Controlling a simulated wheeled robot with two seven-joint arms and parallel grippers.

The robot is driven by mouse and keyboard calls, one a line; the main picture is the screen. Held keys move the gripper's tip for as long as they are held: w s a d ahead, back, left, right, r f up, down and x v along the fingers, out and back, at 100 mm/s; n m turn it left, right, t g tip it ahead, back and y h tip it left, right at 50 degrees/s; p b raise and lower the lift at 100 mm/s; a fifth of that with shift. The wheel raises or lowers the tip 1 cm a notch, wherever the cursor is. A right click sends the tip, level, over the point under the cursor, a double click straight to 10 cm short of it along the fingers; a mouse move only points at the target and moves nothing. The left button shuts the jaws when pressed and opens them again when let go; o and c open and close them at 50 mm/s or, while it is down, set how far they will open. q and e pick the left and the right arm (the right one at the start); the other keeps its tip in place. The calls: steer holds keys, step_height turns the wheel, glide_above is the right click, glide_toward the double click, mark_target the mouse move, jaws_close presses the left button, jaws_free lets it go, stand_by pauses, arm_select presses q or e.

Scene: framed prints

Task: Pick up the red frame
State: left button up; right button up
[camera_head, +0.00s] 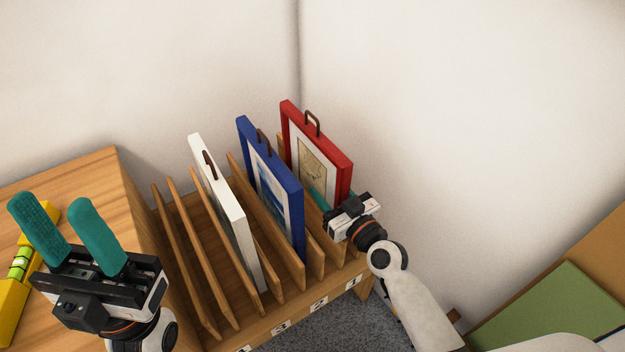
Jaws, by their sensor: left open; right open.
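The red frame (334,151) stands upright in the rightmost part of a slotted wooden rack (262,328), with a dark handle on its top edge and a print inside. My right gripper (326,197) is at the lower front of the red frame. One teal finger shows against its face; the other finger is hidden, and I cannot tell whether it touches the frame. My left gripper (68,226) is open and empty, its teal fingers pointing up, at the far left over the wooden cabinet top.
A blue frame (298,211) and a white frame (237,217) stand in slots left of the red one. Wooden dividers separate the slots. A yellow level (12,300) lies on the wooden top (95,180). Walls rise close behind. A green board (535,310) is at lower right.

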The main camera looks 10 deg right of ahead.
jaws_close()
steer(key=shift+r, duration=0.15)
